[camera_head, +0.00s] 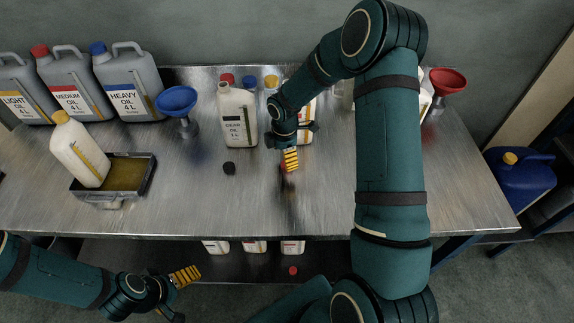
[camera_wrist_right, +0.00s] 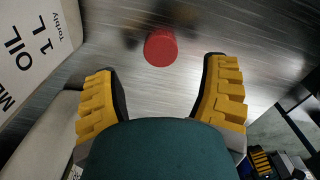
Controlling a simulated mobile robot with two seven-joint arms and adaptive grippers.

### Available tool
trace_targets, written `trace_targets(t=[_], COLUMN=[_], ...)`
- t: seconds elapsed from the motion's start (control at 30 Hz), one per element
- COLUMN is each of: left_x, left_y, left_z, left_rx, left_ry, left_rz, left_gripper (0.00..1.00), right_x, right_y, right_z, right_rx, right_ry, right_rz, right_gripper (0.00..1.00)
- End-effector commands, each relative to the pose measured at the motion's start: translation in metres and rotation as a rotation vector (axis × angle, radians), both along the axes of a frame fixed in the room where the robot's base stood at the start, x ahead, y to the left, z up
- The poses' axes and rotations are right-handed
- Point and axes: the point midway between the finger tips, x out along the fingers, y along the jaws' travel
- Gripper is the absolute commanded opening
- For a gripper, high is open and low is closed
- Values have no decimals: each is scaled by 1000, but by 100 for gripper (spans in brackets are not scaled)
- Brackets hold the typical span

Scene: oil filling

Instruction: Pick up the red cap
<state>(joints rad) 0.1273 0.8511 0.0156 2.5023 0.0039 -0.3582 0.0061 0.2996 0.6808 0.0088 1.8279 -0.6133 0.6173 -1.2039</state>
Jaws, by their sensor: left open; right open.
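The red cap (camera_wrist_right: 160,47) lies on the metal table in the right wrist view, just beyond and between the fingertips, touching neither. In the head view only a dark red bit of the cap (camera_head: 283,169) shows beside the yellow finger pad. My right gripper (camera_wrist_right: 160,85) is open and empty, with its yellow-padded fingers spread to either side below the cap. In the head view my right gripper (camera_head: 288,158) is over the middle of the table. My left gripper (camera_head: 186,293) is open and empty, in front of the table's near edge.
A white oil bottle (camera_wrist_right: 38,45) stands close at the left in the wrist view. A blue funnel (camera_head: 177,101) and a tray (camera_head: 148,180) with a tilted bottle are further left. Another small red thing (camera_head: 292,270) is on the lower shelf.

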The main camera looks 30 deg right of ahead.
Motion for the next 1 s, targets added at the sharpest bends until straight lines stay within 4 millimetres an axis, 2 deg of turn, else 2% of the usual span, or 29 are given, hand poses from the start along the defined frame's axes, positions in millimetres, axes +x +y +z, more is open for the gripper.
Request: trace_targets(t=[0.1, 0.23, 0.5, 0.8, 1.0], left_x=[-1, -2, -2, -2, -2], left_y=[0, 0, 0, 0, 0], left_z=[-5, -8, -7, -7, -7], left_rx=[0, -1, -2, -2, -2], left_ry=[2, 5, 6, 6, 6], left_rz=[-2, -4, -4, -4, -4], left_gripper=[91, 91, 91, 91, 91], right_x=[-3, -3, -2, -2, -2], right_y=[0, 0, 0, 0, 0], right_z=[-20, -37, -40, -40, -40], right_rx=[1, 0, 0, 0, 0], right_ry=[4, 3, 2, 1, 2], right_rz=[1, 0, 0, 0, 0], right_gripper=[73, 73, 73, 30, 29])
